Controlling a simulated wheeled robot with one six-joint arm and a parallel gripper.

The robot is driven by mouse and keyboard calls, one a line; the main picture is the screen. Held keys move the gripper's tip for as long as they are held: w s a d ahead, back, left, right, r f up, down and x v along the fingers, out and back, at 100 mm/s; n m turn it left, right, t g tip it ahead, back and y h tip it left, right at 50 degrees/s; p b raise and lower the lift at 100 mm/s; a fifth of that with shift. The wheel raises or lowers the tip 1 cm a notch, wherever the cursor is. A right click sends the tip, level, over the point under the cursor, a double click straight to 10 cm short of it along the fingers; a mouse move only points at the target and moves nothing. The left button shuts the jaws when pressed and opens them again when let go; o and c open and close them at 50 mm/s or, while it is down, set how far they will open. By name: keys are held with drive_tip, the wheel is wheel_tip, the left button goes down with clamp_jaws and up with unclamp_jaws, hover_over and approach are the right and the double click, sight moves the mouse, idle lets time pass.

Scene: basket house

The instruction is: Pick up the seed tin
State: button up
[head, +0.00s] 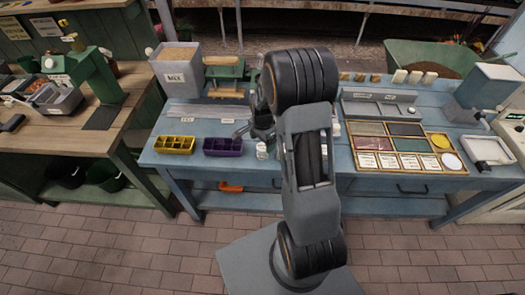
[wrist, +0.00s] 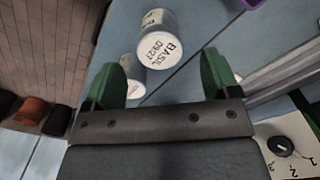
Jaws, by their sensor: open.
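A seed tin (wrist: 158,48) with a white lid marked "BASIL 0927" lies in front of my gripper (wrist: 165,78) in the wrist view, just beyond the gap between the green fingertips. A second white-lidded tin (wrist: 132,68) is beside it, partly hidden by the left finger. My gripper is open and holds nothing. In the head view small white tins (head: 262,149) stand on the blue bench, close to the gripper, which is mostly hidden behind my arm.
On the blue bench (head: 375,183), a yellow seed tray (head: 174,145) and a purple tray (head: 223,147) are left of the tins. A wooden-framed sorting board (head: 404,149) is on the right. A grey bin (head: 177,70) stands at the back left. Bare bench lies between the tins and the front edge.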

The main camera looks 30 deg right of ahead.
sight(263, 147)
drive_tip(key=shift+f+p, duration=0.65)
drive_tip(key=shift+f, duration=2)
drive_tip(key=c, duration=1)
drive_tip(key=shift+r, duration=0.1)
